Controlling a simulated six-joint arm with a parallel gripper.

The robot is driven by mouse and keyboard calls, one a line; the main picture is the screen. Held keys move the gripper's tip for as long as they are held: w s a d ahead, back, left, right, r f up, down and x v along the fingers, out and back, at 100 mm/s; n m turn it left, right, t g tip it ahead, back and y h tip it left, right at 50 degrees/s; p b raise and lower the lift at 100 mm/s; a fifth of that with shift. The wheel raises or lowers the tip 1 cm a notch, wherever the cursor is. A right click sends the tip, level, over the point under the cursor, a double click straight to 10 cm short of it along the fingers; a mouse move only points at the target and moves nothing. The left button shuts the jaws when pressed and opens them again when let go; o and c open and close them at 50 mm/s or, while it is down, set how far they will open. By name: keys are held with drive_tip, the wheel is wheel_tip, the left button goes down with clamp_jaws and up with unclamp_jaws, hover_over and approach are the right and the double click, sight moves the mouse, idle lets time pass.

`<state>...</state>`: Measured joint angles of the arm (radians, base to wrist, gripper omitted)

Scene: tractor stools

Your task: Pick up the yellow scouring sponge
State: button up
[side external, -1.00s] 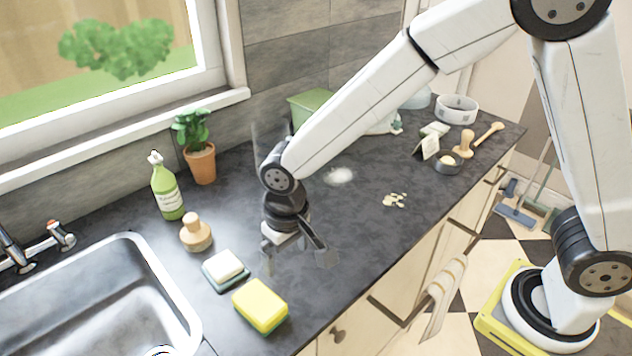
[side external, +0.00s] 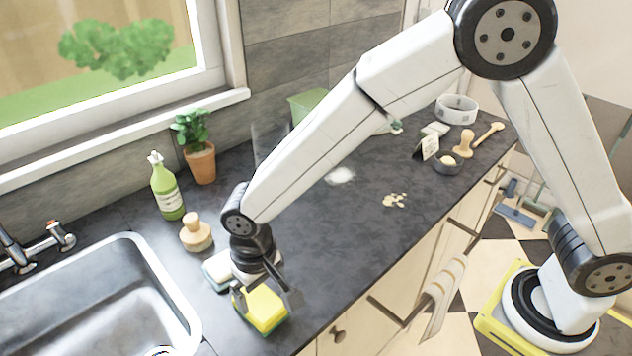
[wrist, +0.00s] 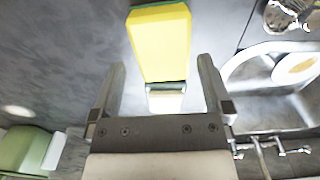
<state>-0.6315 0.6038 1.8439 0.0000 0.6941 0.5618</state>
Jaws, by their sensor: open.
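The yellow scouring sponge (side external: 262,311) has a green underside and lies on the dark countertop near the sink's right corner. My gripper (side external: 268,301) is above it, fingers pointing down and partly covering it. In the wrist view the sponge (wrist: 162,42) lies ahead of and between the lines of my two fingers, and the gripper (wrist: 161,75) is open with nothing held. I cannot tell exactly how high the fingertips are above the sponge.
A white bar on a dish (side external: 217,270) sits just behind the sponge, partly hidden by my gripper. A wooden-handled brush (side external: 196,234), green bottle (side external: 168,190) and potted plant (side external: 201,160) stand farther back. The sink (side external: 100,290) is to the left. The counter's front edge is close.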

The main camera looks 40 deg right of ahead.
sight(263, 304)
drive_tip(key=shift+f, duration=2.6)
drive_tip(key=c, duration=0.9)
drive_tip(key=shift+r, duration=0.2)
